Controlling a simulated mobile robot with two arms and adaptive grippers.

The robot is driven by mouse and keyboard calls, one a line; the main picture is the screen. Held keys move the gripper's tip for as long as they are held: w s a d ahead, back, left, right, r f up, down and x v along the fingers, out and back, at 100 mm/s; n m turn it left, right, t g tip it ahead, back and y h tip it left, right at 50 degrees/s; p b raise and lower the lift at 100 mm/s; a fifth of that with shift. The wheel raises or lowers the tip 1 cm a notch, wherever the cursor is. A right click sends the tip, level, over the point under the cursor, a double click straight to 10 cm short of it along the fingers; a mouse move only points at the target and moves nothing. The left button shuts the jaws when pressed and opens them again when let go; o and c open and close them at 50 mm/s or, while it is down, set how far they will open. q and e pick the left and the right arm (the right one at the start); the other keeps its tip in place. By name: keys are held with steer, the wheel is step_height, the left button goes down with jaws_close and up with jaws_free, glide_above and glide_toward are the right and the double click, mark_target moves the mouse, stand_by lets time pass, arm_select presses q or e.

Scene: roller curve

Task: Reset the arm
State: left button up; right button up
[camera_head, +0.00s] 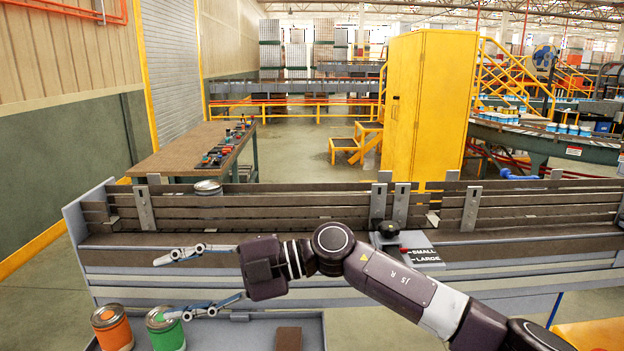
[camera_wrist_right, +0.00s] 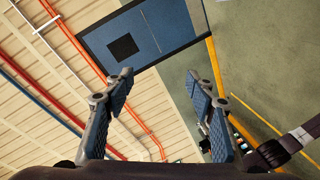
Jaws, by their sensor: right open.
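My right arm reaches in from the lower right and stretches left across the front of the conveyor (camera_head: 500,240). My right gripper (camera_head: 163,285) is open and empty, its two fingers spread apart and pointing left. In the right wrist view, the open gripper (camera_wrist_right: 157,78) has nothing between its blue-padded fingers. That camera looks toward a wall with pipes and a blue door-like panel (camera_wrist_right: 135,40). My left gripper is not in the head view.
An orange can (camera_head: 112,328) and a green can (camera_head: 166,330) stand at a grey tray (camera_head: 240,328) below the gripper, near a brown block (camera_head: 288,338). A metal-topped can (camera_head: 208,187) shows at the conveyor's back rail.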

steer(key=w+d+r+m+t+y, duration=0.25)
steer(key=r+m+t+y, duration=0.3)
steer(key=m+t, duration=0.35)
steer(key=w+d+f+m+t+h, duration=0.6)
steer(key=d+m+t+h, duration=0.1)
steer(key=d+m+t, duration=0.25)
steer(key=s+d+f+m+g+h, duration=0.1)
steer(key=s+d+f+m+h, duration=0.1)
steer(key=d+f+m+h, duration=0.6)
steer(key=s+d+f+m+g+h, duration=0.1)
steer(key=s+d+f+m+h, duration=0.15)
steer(key=d+f, duration=0.9)
steer(key=s+d+f+g+h, duration=0.1)
steer(key=s+d+f+g, duration=0.25)
steer(key=s+f, duration=0.45)
steer(key=s+d+f+m+g+h, duration=0.1)
steer(key=s+d+f+g, duration=0.25)
steer(key=s, duration=0.75)
steer(key=s+d+f+g+h, duration=0.2)
steer(key=s+d+f+g, duration=0.15)
steer(key=s+f, duration=0.45)
steer(key=s+f+g, duration=0.1)
steer(key=s+f, duration=0.1)
steer(key=f, duration=1.1)
steer(key=s+f, duration=0.2)
steer(key=f, duration=1)
steer(key=s+d+f+g, duration=0.1)
steer(key=s+d+f, duration=0.2)
steer(key=s+f, duration=1.3)
steer(key=shift+s, duration=0.5)
